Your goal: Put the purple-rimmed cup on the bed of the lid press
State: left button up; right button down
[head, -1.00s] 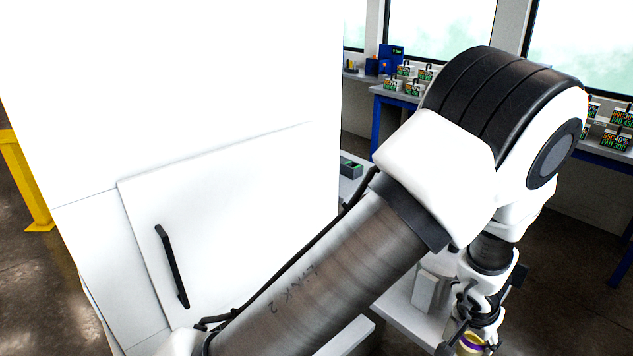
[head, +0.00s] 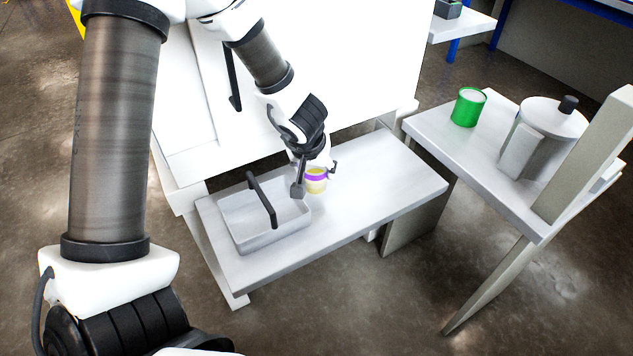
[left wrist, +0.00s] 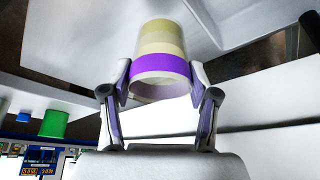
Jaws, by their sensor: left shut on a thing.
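The purple-rimmed cup (head: 316,186) is pale yellow with a purple band, and it looks upright. My left gripper (head: 315,177) is shut on it, with one finger on each side of the purple band. In the left wrist view the cup (left wrist: 163,42) sits between both fingers of the gripper (left wrist: 162,82), its picture upside down. The cup is over the low white bench (head: 385,190), just right of the tray; I cannot tell whether it touches the bench. I cannot make out the lid press for certain. My right gripper is not in view.
A grey tray (head: 240,238) with a black handle (head: 262,200) stands on the bench's left part. The bench's right part is clear. A second table at right holds a green cup (head: 468,107), a lidded pot (head: 555,118) and a leaning beige post (head: 590,150). A white cabinet (head: 360,60) stands behind.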

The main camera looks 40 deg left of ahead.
aim_at(315, 180)
pick_arm(q)
notch_tip(315, 180, down, 3)
jog(key=shift+f+b, duration=0.2)
jog(key=shift+b, duration=0.9)
jog(key=shift+d+r, duration=0.1)
jog(key=o, duration=1.1)
jog(key=shift+o, duration=0.2)
